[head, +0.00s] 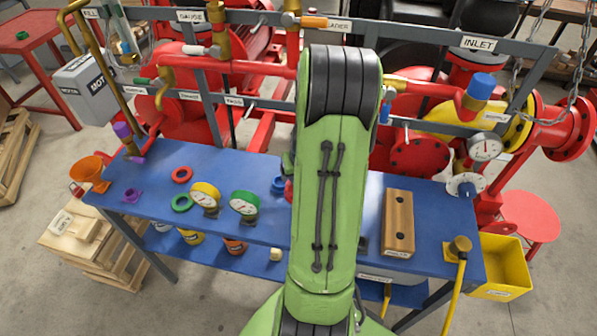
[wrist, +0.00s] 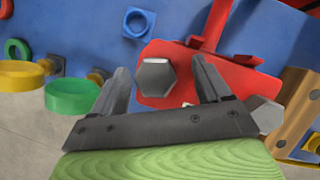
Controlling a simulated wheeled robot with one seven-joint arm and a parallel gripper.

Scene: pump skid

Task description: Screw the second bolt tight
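In the wrist view a grey hex bolt head (wrist: 156,77) shows between the two fingers of my gripper (wrist: 161,66), over a red plate (wrist: 215,72). My gripper is open, with a gap between the bolt head and each finger; I cannot tell how far the head is from the fingertips in depth. A second grey hex bolt head (wrist: 264,113) shows to the right, outside the right finger, near the plate's edge. Which bolt is the task's second one is not marked. In the head view my arm hides the gripper and both bolts.
A wooden block (head: 398,222) lies right of my arm on the blue table (head: 350,250). Yellow (head: 205,194) and green (head: 244,203) gauges and a blue fitting (wrist: 138,22) lie to the left. A red upright part (wrist: 212,25) rises beside the plate. Pipes and a rail stand behind.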

